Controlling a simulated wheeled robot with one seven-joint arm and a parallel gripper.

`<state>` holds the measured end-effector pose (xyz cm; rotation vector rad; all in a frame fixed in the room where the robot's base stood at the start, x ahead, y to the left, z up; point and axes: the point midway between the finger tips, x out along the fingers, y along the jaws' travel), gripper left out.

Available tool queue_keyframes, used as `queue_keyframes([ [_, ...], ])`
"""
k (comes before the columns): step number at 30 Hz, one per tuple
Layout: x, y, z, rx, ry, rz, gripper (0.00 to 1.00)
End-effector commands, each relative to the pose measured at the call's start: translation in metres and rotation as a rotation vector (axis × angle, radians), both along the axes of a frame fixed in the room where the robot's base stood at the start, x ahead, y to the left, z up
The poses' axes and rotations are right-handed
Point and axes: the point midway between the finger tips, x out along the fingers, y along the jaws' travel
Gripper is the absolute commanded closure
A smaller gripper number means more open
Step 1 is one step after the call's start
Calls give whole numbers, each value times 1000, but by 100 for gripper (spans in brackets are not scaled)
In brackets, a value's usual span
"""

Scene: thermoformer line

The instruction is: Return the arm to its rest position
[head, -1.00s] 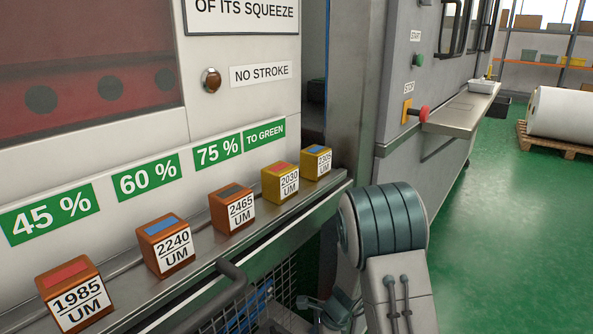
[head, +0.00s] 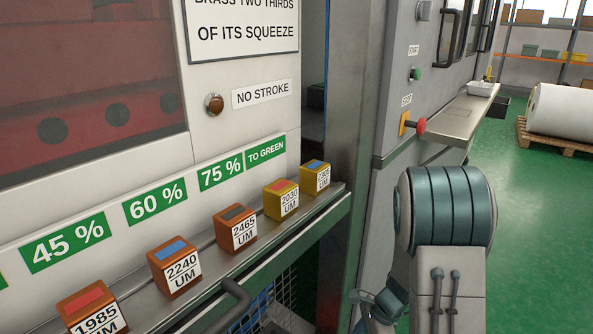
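My arm (head: 447,215) shows at the lower right of the head view, its thick grey and teal joint in front of the machine's side. My gripper is not clearly in view; a small dark teal part of my arm (head: 383,300) shows low beside the larger link. Its fingers cannot be made out. No block is seen in contact with the arm.
Several labelled blocks stand on the steel ledge (head: 215,290), from the 1985 UM block (head: 90,307) to the yellow block (head: 316,177) at the far end. A steel shelf (head: 458,115) juts out near the red stop button (head: 420,125). Green floor (head: 530,220) is clear at right.

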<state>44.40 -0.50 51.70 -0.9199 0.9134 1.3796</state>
Motion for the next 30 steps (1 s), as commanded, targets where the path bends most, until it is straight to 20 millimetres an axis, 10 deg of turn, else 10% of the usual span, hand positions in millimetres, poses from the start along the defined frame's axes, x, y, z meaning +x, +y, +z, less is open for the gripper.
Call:
queue_keyframes([
  [5, -1, 4, 27, 0, -26, 48, 65],
  [30, -112, 20, 428, -306, -463, 1178, 65],
])
